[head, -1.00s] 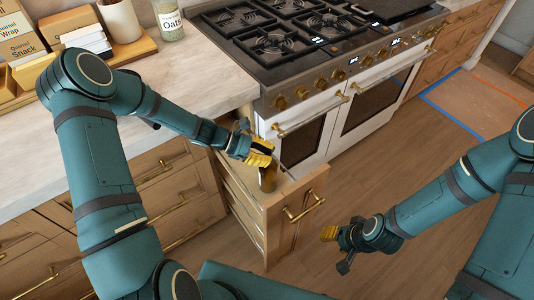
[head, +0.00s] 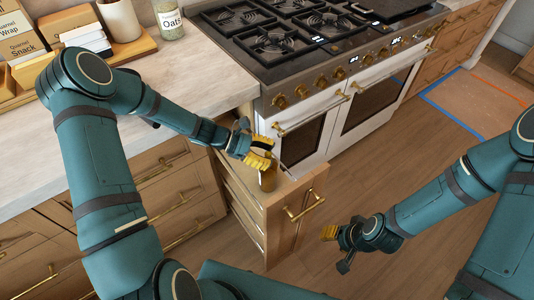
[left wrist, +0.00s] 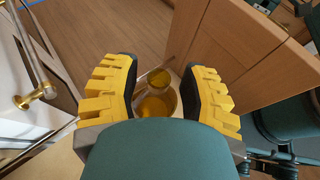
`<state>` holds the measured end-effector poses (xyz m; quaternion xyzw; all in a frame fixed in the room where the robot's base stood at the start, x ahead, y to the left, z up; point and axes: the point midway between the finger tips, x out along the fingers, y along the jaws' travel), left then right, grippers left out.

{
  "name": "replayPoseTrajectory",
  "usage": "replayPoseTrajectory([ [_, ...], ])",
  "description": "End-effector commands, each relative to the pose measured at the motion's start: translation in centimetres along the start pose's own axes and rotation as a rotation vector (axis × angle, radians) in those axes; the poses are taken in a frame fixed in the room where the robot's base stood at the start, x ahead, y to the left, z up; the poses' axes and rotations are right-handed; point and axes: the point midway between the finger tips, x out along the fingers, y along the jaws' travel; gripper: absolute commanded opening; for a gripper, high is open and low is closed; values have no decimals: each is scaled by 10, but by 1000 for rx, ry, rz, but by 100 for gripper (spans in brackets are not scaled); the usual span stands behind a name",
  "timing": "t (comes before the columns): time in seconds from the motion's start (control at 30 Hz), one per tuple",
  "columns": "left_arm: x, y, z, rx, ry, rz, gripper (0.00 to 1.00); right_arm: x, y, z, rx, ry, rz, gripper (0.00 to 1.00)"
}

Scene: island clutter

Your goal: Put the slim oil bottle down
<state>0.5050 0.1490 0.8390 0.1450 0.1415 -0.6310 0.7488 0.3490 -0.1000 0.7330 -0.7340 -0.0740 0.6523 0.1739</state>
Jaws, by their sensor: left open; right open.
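The slim oil bottle (head: 267,181), amber in colour, stands in the pulled-out drawer unit (head: 290,196), next to its front panel. My left gripper (head: 260,152) is over the bottle's upper part and hides it in the head view. In the left wrist view my left gripper (left wrist: 162,82) is open, its yellow fingers apart on either side of amber rounded shapes (left wrist: 153,104) of the bottle. Whether the fingers touch the glass cannot be told. My right gripper (head: 340,241) is open and empty, above the floor in front of the drawer unit.
The range (head: 330,75) with its brass handles stands right beside the drawer unit. The counter (head: 205,75) lies to the left, with a wooden tray, a white cup and an oats jar (head: 170,22) at the back. The floor (head: 405,140) to the right is clear.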

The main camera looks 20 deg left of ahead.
Motion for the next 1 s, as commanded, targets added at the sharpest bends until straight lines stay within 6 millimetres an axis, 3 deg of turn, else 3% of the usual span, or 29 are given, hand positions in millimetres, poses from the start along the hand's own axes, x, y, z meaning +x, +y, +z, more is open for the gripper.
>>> replayPoseTrajectory([
  [0.53, -34, 4, 79, 5, 1, 1, 43, 0, 0, 0, 0, 0, 0, 47],
  [0.7, -38, 4, 89, 2, -1, 0, 43, 0, 0, 0, 0, 0, 0, 47],
  [1.0, -38, 4, 90, 1, -1, 0, 43, 0, 0, 0, 0, 0, 0, 47],
])
